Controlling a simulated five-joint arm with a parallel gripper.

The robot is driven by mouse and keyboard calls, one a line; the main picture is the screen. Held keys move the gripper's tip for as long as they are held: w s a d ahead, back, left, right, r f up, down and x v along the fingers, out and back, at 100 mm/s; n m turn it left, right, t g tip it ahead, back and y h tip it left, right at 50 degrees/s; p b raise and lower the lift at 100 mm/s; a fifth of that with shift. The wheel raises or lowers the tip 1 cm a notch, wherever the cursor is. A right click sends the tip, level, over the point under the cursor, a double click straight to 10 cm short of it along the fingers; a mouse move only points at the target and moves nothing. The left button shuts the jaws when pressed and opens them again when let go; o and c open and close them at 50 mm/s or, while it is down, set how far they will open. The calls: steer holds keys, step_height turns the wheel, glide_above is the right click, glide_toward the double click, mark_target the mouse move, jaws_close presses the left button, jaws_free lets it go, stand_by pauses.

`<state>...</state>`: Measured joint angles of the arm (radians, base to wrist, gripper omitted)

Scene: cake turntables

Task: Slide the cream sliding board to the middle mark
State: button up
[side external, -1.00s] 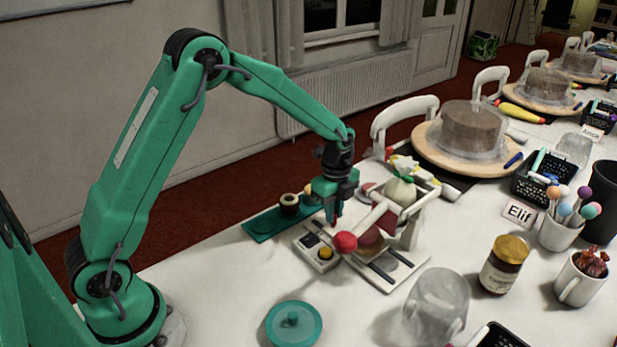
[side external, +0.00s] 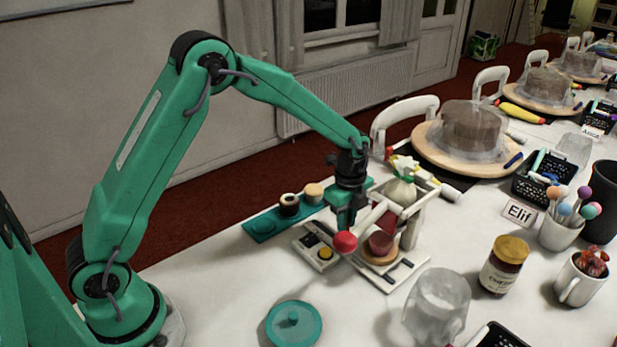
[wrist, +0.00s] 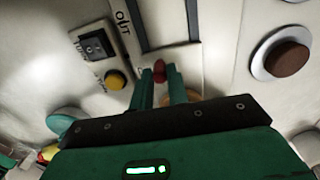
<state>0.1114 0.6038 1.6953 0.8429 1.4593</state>
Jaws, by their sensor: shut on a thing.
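A cream slotted base with dark rails (side external: 390,286) lies on the table, and it also shows in the wrist view (wrist: 166,20). A wooden disc (side external: 378,259) with a dark red piece (side external: 381,243) sits over its rails. The cream sliding board's own outline is hard to tell from the base. My gripper (side external: 344,226) is low at the left of the disc. In the wrist view its fingers are shut on a small red knob (wrist: 159,72). The middle mark cannot be picked out clearly.
A red ball (side external: 345,242) on a lever stands close in front of my gripper. A panel with a yellow button (side external: 325,253) lies to the left, and a teal tray (side external: 261,228) behind it.

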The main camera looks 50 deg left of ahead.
steer(key=shift+w+d+r, duration=0.1)
steer(key=shift+d, duration=1.4)
steer(key=o, duration=0.8)
steer(key=shift+a, duration=0.1)
step_height(320, 180, up, 7)
steer(key=shift+r, duration=0.1)
stand_by(0.4)
steer(key=shift+f, duration=3.5)
